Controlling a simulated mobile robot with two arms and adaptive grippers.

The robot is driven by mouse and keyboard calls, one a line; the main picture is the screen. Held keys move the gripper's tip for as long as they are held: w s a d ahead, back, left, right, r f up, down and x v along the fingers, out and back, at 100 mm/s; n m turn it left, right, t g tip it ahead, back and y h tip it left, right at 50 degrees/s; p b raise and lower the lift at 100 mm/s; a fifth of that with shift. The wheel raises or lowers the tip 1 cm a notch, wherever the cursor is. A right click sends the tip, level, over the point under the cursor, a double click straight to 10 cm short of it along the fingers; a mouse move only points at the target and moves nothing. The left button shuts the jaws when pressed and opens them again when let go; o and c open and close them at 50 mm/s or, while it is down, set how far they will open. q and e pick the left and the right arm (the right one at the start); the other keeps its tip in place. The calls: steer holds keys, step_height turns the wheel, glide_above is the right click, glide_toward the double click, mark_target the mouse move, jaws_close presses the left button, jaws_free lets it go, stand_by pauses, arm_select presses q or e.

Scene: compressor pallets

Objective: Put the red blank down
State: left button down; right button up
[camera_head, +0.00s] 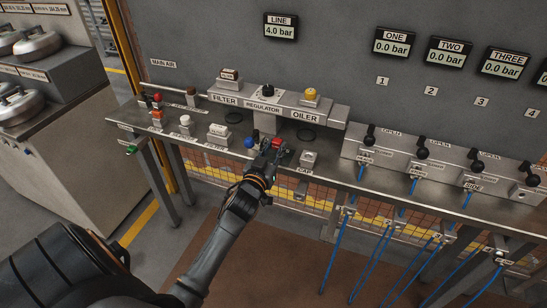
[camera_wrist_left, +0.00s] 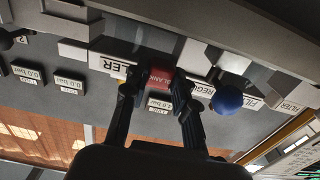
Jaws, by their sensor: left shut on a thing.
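My left gripper (camera_head: 272,149) reaches over the front of the metal bench, below the regulator (camera_head: 266,119). It is shut on the red blank (camera_head: 277,142), which sits between the fingertips. Whether the blank touches the bench is hard to tell. My right gripper is in neither view.
A blue ball (camera_head: 249,141) is just left of the gripper. A small grey block (camera_head: 308,158) labelled CAP stands to the right. Valves with black handles (camera_head: 422,148) line the bench's right side. Blue hoses (camera_head: 372,262) hang below. The bench (camera_head: 335,178) has some bare room near CAP.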

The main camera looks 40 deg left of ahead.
mark_target(274, 156)
arm_select(q)
steer(key=shift+w+a+f, duration=0.1)
steer(key=shift+a+f, duration=0.05)
steer(key=shift+f, duration=0.8)
steer(key=shift+a+f, duration=0.15)
steer(key=shift+f, duration=0.75)
steer(key=shift+f+b, duration=0.15)
steer(key=shift+b, duration=0.15)
steer(key=c, duration=1.1)
jaws_free()
steer(key=shift+o, duration=0.2)
steer(key=shift+r, duration=0.25)
steer(key=v, duration=1.2)
